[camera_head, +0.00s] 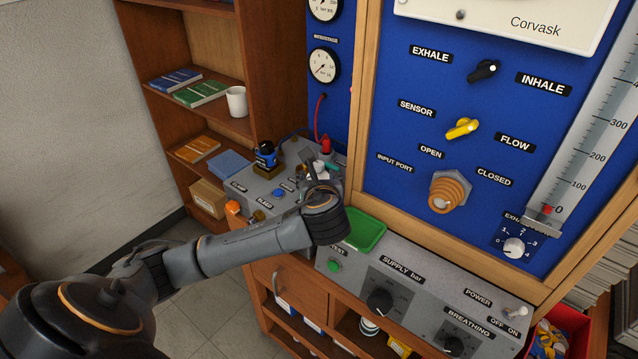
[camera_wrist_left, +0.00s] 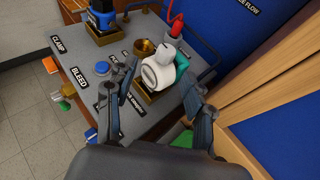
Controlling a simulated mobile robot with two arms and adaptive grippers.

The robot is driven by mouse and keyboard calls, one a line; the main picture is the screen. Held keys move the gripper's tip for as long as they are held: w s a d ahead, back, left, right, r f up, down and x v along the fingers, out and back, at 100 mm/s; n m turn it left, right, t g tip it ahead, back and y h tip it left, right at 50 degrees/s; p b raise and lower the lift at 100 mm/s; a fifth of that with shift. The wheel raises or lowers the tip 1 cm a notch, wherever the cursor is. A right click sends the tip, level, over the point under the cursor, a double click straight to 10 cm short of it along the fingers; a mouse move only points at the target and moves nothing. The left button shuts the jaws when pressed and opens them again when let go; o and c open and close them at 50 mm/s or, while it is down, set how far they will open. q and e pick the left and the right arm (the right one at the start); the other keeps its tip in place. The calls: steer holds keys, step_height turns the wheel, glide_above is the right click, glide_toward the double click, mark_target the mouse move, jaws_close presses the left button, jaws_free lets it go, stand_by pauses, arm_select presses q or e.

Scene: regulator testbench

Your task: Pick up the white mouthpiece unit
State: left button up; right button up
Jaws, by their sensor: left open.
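The white mouthpiece unit (camera_wrist_left: 157,72) stands on a small wooden base on the grey bench top, with a green part at its right side. In the head view it is mostly hidden behind my left gripper (camera_head: 318,170). In the left wrist view my left gripper (camera_wrist_left: 160,92) is open, with one dark finger to the left and one to the right of the unit, on its near side. I cannot tell whether a finger touches it. My right gripper is not in view.
A blue device (camera_head: 265,155) stands on the bench left of the gripper, and a red fitting (camera_head: 326,146) with a hose is behind it. A green tray (camera_head: 365,230) lies to the right. The blue panel (camera_head: 400,75) rises close behind. A brass cup (camera_wrist_left: 145,47) is just beyond the unit.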

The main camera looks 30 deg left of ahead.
mark_target(319, 169)
arm_select(q)
steer(key=shift+w+a+f, duration=0.3)
steer(key=shift+w+a, duration=0.1)
steer(key=shift+w, duration=0.15)
steer(key=shift+w+a+f, duration=0.15)
steer(key=shift+w, duration=0.1)
steer(key=shift+w+a, duration=0.1)
steer(key=shift+w, duration=0.1)
steer(key=p+x, duration=0.1)
steer(key=x, duration=0.3)
steer(key=shift+w+p, duration=0.25)
steer(key=shift+p, duration=0.1)
steer(key=shift+w+a+f, duration=0.1)
steer(key=shift+w, duration=0.2)
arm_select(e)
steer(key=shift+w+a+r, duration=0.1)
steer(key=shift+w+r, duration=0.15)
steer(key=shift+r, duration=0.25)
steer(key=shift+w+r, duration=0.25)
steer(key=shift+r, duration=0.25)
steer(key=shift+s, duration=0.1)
